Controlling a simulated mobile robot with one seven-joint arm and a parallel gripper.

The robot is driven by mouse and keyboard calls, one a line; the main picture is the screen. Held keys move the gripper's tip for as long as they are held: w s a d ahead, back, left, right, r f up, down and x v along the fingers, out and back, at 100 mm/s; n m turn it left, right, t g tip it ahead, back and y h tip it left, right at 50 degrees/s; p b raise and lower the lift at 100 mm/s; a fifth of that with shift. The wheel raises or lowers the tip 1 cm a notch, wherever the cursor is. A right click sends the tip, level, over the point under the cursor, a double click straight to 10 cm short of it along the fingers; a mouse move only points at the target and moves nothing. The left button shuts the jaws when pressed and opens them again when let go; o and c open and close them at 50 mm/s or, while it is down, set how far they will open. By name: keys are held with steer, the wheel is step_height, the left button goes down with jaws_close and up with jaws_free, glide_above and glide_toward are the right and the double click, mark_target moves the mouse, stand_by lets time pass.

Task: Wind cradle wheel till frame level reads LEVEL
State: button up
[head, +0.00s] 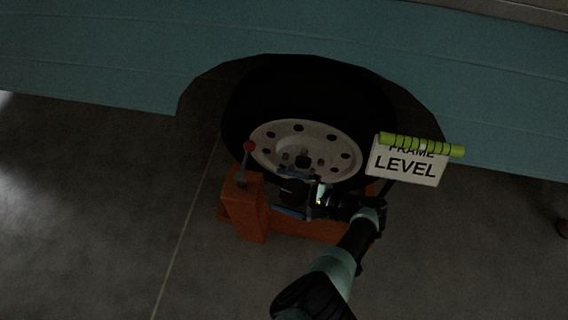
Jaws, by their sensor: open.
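The orange cradle (245,208) stands on the floor under the camper's tyre. A lever with a red knob (249,147) rises from its left end. My gripper (288,192) is open in front of the cradle, its jaws pointing left. A dark round part (294,189) shows between the jaws; I cannot tell whether it is the cradle wheel or whether the jaws touch it. The white frame level sign (405,168) hangs right of the tyre, tilted down to the right. It reads "FRAME LEVEL", the top word partly covered by a yellow-green tube (421,146).
The camper's teal side (90,60) spans the top, with the black tyre (300,90) and its pale rim (335,150) in the wheel arch. My arm covers part of the cradle's right side. The grey floor (110,220) is clear at left.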

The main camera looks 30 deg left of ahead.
steer(key=p+v, duration=0.2)
steer(key=v, duration=1)
steer(key=shift+d, duration=0.35)
steer(key=shift+r, duration=0.1)
